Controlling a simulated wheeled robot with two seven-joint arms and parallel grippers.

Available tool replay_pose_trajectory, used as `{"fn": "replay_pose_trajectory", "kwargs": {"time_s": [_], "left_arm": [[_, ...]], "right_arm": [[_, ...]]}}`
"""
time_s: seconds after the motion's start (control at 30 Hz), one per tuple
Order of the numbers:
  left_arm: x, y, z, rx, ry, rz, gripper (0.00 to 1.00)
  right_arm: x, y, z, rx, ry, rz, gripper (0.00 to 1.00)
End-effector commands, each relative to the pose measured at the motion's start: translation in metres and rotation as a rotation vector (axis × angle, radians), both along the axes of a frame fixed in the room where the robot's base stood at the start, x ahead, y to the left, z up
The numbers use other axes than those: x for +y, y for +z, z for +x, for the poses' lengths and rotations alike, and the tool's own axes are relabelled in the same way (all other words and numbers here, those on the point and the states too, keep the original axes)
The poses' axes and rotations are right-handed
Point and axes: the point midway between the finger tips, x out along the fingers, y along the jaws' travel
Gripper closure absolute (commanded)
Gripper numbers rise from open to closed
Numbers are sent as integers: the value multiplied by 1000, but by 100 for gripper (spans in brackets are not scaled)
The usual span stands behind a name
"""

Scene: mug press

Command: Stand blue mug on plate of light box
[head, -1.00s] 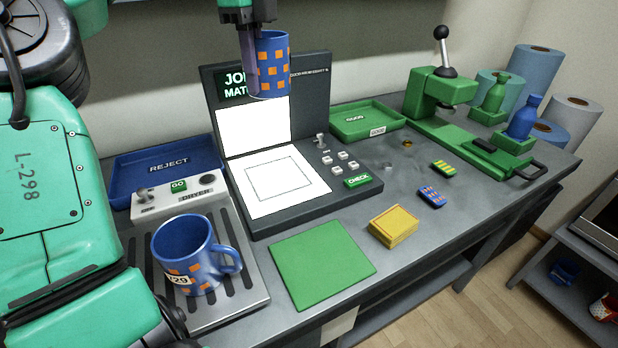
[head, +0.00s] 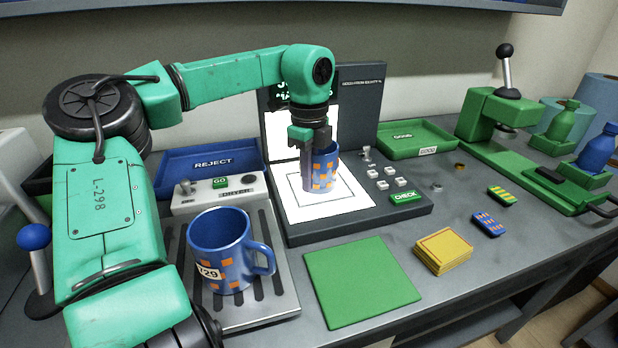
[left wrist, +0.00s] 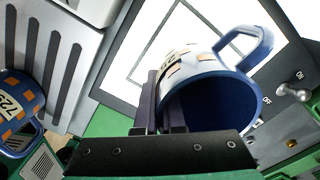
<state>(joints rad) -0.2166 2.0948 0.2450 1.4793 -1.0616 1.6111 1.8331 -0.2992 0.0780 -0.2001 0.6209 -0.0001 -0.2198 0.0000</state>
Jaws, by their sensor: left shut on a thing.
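A blue mug with orange squares (head: 327,172) is over the white plate of the light box (head: 349,202). My left gripper (head: 310,178) is shut on this mug by its wall. The mug looks upright and within the outlined square, but I cannot tell whether its base touches the plate. In the left wrist view the mug (left wrist: 212,95) shows its open mouth, handle and part of a printed label. A second blue mug with orange squares, labelled 729 (head: 222,255), stands on the dryer's slatted tray (head: 285,296). My right gripper is not in view.
The light box's raised back panel (head: 358,105) stands behind the held mug. White buttons and a green CHECK button (head: 406,197) are to its right. A blue REJECT tray (head: 190,158), green GOOD tray (head: 400,138), green mat (head: 360,280) and green press (head: 490,115) stand around it.

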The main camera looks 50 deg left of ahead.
Motion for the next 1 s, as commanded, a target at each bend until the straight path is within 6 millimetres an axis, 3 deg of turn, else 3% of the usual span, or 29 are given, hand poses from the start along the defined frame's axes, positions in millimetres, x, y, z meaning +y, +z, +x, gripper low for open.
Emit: {"fn": "replay_pose_trajectory", "kwargs": {"time_s": [0.17, 0.27, 0.3, 0.67, 0.77, 1.0], "left_arm": [[0, -2, 0, -1, -1, 0, 100], [0, -2, 0, 0, 0, 0, 67], [0, -2, 0, 1, -1, 0, 64], [0, 6, 0, 0, -1, 1, 64], [0, 24, 1, -2, 0, 4, 64], [1, 92, 1, -1, 2, 5, 64]], "right_arm": [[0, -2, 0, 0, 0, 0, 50], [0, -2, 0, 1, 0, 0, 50], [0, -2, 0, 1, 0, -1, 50], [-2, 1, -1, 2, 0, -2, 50], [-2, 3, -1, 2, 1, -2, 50], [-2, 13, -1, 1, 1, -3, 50]]}}
